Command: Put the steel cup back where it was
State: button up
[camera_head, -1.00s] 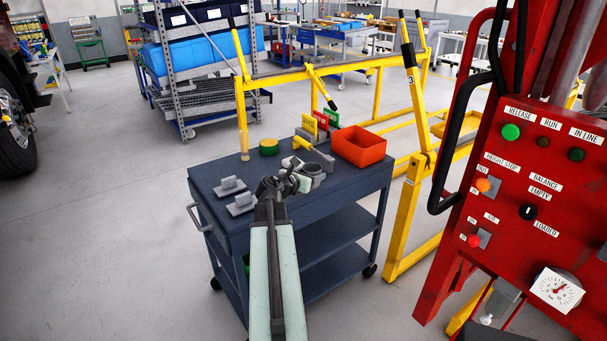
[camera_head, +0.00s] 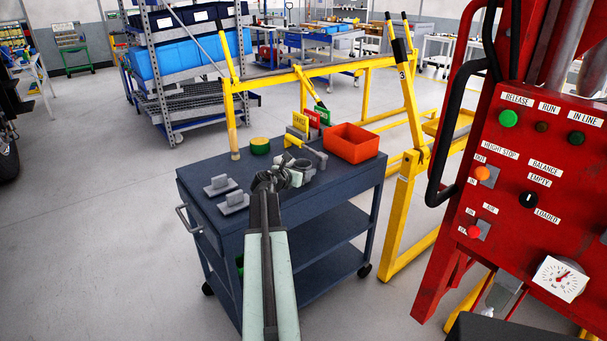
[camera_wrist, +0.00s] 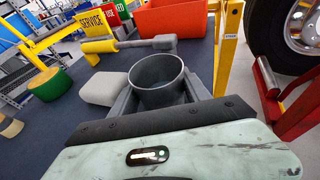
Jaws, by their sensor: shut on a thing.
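The steel cup (camera_wrist: 158,80) is a dark grey, open-topped cup in the wrist view, upright or nearly so, and it looks empty. My gripper (camera_wrist: 160,98) has a finger on each side of it and is shut on it. The cup is small there and partly mixed with the fingers. I cannot tell whether its base touches the cart top.
A green-and-yellow cylinder (camera_head: 260,146) stands farther left. Two grey handled blocks (camera_head: 227,193) lie front left. A red control column (camera_head: 530,190) stands right.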

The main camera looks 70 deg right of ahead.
jog(key=shift+f, duration=0.1)
jog(key=o, duration=1.6)
jog(key=shift+c, duration=0.2)
jog(key=p+v, duration=0.3)
jog(key=v, duration=0.9)
jog(key=shift+p, duration=0.3)
jog(key=shift+r, duration=0.2)
